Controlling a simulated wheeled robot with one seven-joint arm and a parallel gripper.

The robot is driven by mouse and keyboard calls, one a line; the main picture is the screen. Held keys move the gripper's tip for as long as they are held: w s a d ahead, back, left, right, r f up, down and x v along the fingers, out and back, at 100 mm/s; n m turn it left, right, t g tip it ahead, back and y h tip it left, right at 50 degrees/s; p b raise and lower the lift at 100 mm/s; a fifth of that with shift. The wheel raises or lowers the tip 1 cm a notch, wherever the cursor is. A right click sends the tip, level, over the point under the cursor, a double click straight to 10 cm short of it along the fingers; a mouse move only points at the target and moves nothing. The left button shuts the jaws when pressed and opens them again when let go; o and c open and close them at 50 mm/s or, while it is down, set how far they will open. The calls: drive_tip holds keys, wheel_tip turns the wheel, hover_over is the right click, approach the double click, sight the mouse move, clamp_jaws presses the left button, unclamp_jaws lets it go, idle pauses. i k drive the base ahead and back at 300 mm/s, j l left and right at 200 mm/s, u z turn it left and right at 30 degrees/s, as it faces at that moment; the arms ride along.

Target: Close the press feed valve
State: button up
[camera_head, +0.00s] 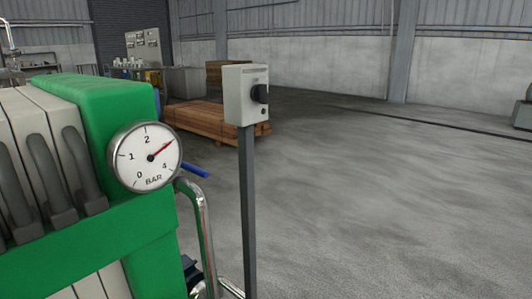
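A green filter press (103,102) with pale plates and dark grey handles fills the left side of the head view. A round pressure gauge (145,157) marked BAR is on its front, with the red needle near 3. A blue lever (194,170) sticks out to the right from behind the gauge, just above a bent steel pipe (204,220). It looks like a valve handle, but the valve body is hidden behind the gauge and press. My gripper is not in view.
A grey control box (240,95) with a black knob (259,94) stands on a thin post (248,210) right of the press. Stacked timber (205,118) lies behind it. A workbench stands at the back left. The concrete floor (400,210) to the right is clear.

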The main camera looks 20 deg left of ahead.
sight(201, 172)
drive_tip(key=u, duration=1.55)
